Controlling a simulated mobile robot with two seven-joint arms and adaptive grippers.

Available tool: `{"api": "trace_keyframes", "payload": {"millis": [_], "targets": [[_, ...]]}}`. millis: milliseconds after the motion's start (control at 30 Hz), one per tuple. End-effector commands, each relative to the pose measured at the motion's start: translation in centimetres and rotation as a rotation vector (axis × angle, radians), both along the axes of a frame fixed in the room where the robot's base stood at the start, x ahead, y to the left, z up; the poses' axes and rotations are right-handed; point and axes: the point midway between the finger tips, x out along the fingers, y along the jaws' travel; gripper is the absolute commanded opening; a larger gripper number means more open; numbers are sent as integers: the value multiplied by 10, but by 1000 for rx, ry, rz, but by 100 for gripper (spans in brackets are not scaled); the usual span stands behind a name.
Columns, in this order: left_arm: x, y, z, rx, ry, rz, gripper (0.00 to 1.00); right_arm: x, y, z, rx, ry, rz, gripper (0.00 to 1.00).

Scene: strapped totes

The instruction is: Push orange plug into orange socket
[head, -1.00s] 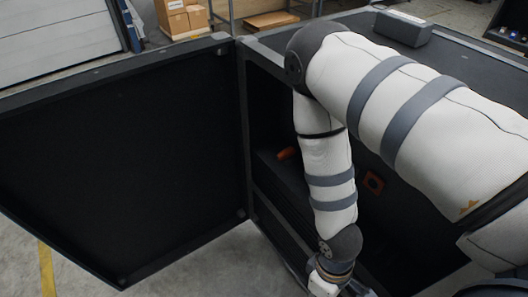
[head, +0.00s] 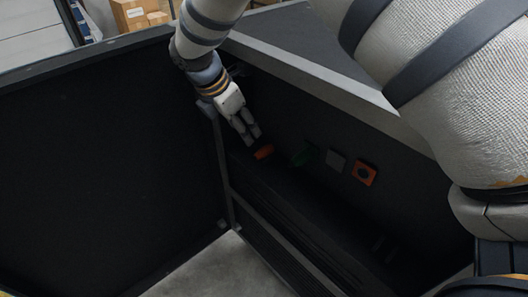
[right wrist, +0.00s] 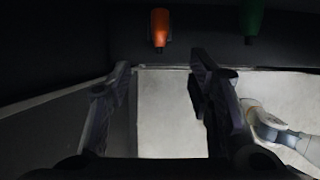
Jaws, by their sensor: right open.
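The orange plug (head: 264,152) lies on a dark ledge inside the open dark cabinet. In the right wrist view the orange plug (right wrist: 160,27) is just beyond the fingertips, about centred between them. The orange socket (head: 364,173) is a square orange block with a dark hole on the back wall, to the right. My right gripper (head: 250,137) is open and empty, its fingers close to the plug and apart from it; both fingers also show in the right wrist view (right wrist: 160,65).
A green plug (head: 303,154) sits right of the orange one; it also shows in the right wrist view (right wrist: 251,19). A dark grey square block (head: 336,160) is between it and the orange socket. The open door (head: 110,170) bounds the left side.

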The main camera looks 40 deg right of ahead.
Motion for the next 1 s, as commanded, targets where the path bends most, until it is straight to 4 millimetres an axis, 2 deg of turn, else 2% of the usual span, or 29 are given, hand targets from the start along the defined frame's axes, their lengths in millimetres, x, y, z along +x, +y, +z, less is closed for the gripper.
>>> {"api": "trace_keyframes", "payload": {"millis": [300, 433, 767, 1000], "targets": [[-5, 0, -7, 0, 15, -1, 33, 0, -20, -54, 2, 5, -2, 47], [-5, 0, -7, 0, 16, -1, 33, 1, -24, -64, 1, 2, -2, 47], [-5, 0, -7, 0, 16, -1, 33, 1, -24, -67, 2, 2, -2, 47], [-8, 0, -12, 0, 25, 0, 33, 2, -27, -107, 2, 3, -2, 47]]}}
